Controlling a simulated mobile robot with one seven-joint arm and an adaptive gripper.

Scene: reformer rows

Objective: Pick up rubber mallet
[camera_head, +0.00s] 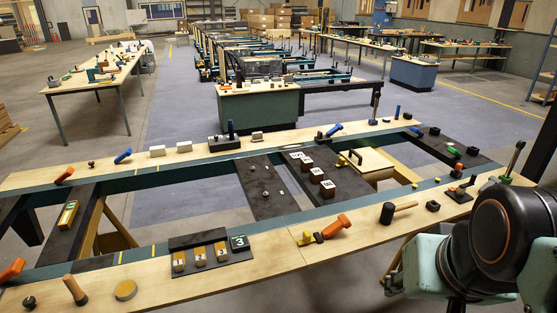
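The rubber mallet (388,213) lies on the near wooden bench board, right of the picture's middle. It has a black head at its left end and a light wooden handle pointing right and slightly away. It lies apart from the things beside it. My own arm, black and pale green, fills the lower right corner, nearer to the camera than the bench. My gripper's fingers do not show in this view.
An orange-handled tool (337,226) lies left of the mallet and a small black block (433,206) right of it. A black numbered tray (212,255) sits farther left. Bare board (360,238) lies in front of the mallet. Another tool-covered table (103,80) stands at back left.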

